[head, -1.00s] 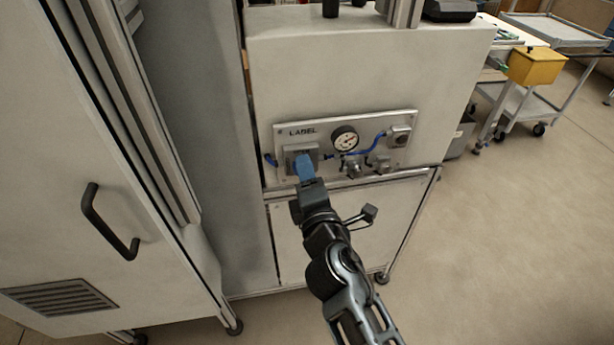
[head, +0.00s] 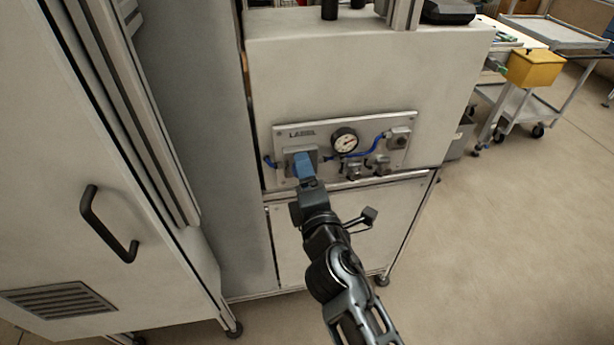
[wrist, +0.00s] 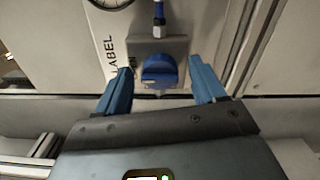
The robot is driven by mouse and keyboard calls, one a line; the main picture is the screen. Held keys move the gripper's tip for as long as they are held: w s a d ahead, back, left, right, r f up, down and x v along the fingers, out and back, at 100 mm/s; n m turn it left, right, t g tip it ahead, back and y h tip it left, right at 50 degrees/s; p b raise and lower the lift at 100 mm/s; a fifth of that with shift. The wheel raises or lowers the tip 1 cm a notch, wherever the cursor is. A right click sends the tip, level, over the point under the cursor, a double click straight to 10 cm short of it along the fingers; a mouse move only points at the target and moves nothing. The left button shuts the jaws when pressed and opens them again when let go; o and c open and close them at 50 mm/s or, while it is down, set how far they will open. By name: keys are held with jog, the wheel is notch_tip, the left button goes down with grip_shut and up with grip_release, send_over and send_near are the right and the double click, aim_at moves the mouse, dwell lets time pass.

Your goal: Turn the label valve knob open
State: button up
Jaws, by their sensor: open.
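The label valve knob (wrist: 160,70) is blue and rounded, mounted on a grey valve block (wrist: 172,48) beside the printed word LABEL in the wrist view. My gripper (wrist: 162,88) is open, with one blue finger on each side of the knob in that picture. A gap shows between the knob and each finger. I cannot tell whether the fingertips reach the knob's depth. In the head view my gripper (head: 303,166) is in front of the valve block at the left of the LABEL panel (head: 368,129), and it hides the knob.
A pressure gauge (head: 344,140), blue tubing (head: 368,150) and small metal fittings (head: 378,163) sit right of the valve on the panel. A tall cabinet with a black handle (head: 108,222) stands at the left. Open floor (head: 500,240) lies to the right.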

jog(key=shift+s, duration=0.1)
jog(key=v, duration=0.7)
jog(key=shift+s, duration=0.3)
jog(key=shift+d, duration=0.15)
jog(key=s+d+f+m+g+h, duration=0.1)
jog(key=s+d+f+m, duration=0.2)
jog(key=s+d+m, duration=0.6)
jog(key=s+d+f+m+g+h, duration=0.15)
jog(key=s+d, duration=0.35)
jog(key=s, duration=0.8)
jog(key=s+d+r+m+h, duration=0.1)
jog(key=s+d+r+m, duration=0.3)
jog(key=s+m, duration=0.2)
jog(key=s+d+r+m+h, duration=0.1)
jog(key=s+d+r+m, duration=0.4)
jog(key=s, duration=0.6)
jog(key=shift+r+m, duration=0.3)
jog(key=shift+m, duration=0.55)
